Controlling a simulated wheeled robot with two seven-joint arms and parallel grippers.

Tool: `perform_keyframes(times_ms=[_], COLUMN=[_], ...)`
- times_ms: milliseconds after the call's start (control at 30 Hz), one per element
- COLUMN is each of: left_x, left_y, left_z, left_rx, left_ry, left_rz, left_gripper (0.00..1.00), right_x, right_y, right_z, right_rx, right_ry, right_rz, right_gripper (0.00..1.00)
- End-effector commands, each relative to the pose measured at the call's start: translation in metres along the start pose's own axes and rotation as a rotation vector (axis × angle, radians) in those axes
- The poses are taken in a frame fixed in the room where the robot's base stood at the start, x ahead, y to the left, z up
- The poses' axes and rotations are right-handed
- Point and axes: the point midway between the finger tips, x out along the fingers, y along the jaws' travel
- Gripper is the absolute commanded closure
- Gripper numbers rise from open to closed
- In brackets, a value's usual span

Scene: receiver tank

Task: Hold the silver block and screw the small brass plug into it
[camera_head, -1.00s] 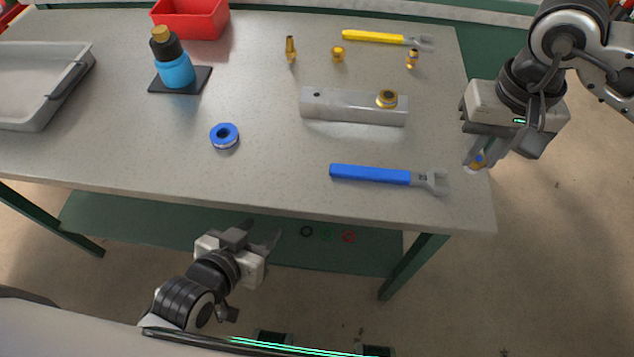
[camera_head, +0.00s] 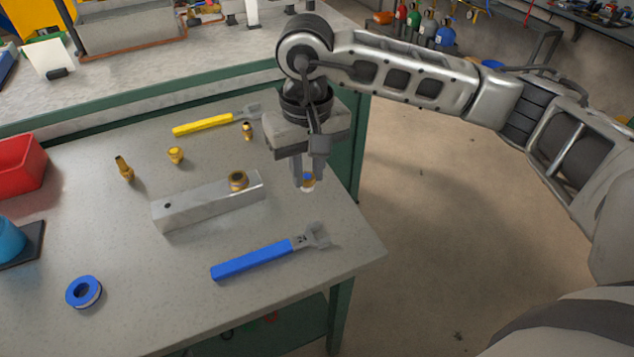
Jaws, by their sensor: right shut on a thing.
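The silver block (camera_head: 205,204) lies on the table, with a dark hole in its top near the left end and a brass fitting (camera_head: 238,181) seated near the right end. My right gripper (camera_head: 307,184) points down to the right of the block, apart from it. Other brass pieces stand behind the block: a tall one (camera_head: 124,168), a short one (camera_head: 176,155) and another (camera_head: 248,131). My left gripper is not in view.
A blue wrench (camera_head: 255,262) lies in front of the block and a yellow wrench (camera_head: 205,125) behind it. A blue tape ring (camera_head: 83,292), a blue bottle (camera_head: 8,240) and a red bin (camera_head: 18,163) are at left. The table's right edge is near my gripper.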

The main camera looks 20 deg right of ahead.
Motion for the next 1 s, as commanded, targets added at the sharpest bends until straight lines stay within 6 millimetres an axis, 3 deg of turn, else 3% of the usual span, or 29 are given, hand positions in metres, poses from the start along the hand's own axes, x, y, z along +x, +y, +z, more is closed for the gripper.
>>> perform_keyframes(times_ms=[100,200,400,667,1000], left_x=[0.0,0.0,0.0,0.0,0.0], left_y=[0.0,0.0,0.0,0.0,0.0], left_z=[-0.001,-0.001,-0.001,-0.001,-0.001], left_rx=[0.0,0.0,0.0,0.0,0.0], left_ry=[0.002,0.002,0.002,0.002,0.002], left_rz=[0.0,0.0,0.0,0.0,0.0], left_gripper=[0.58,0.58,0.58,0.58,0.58], right_x=[-0.015,-0.028,-0.048,-0.048,-0.009], right_y=[-0.033,-0.058,-0.092,-0.1,-0.099], right_z=[-0.035,-0.057,-0.083,-0.089,-0.089], right_rx=[-0.003,-0.006,-0.006,-0.003,-0.002], right_ry=[0.001,0.001,0.007,0.007,0.005], right_rz=[-0.008,-0.005,0.01,0.016,0.015], right_gripper=[1.0,1.0,1.0,1.0,1.0])
